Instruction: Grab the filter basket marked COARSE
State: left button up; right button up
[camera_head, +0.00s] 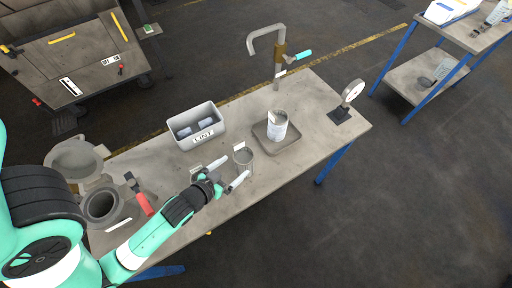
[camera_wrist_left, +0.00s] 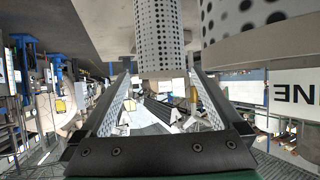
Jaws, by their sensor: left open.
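Two perforated metal baskets stand near the table's front edge. One mesh basket (camera_head: 243,160) with a small white tag is just ahead of my left gripper (camera_head: 230,172); its tag is too small to read. The other basket (camera_head: 196,171) is left of the gripper and partly hidden by it. In the left wrist view, upside down, one basket (camera_wrist_left: 158,35) lies ahead between the open fingers (camera_wrist_left: 160,95). The other basket (camera_wrist_left: 250,25) is at right, beside a white tag (camera_wrist_left: 294,92) showing an inverted "NE". My left gripper is open and empty. The right gripper is out of view.
A grey bin marked LINT (camera_head: 196,128) stands behind the baskets. Grey round housings (camera_head: 102,205) and a red-handled tool (camera_head: 140,195) are at left.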

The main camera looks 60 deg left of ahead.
aim_at(238, 165)
pick_arm(q)
jog(key=shift+s+d+f, duration=0.1)
jog(key=shift+s+f, duration=0.05)
jog(key=shift+s, duration=0.1)
jog(key=shift+f, duration=0.15)
jog(key=b+x, duration=0.1)
jog(key=x, duration=0.4)
jog(key=shift+w+f, duration=0.2)
jog(key=shift+w, duration=0.15)
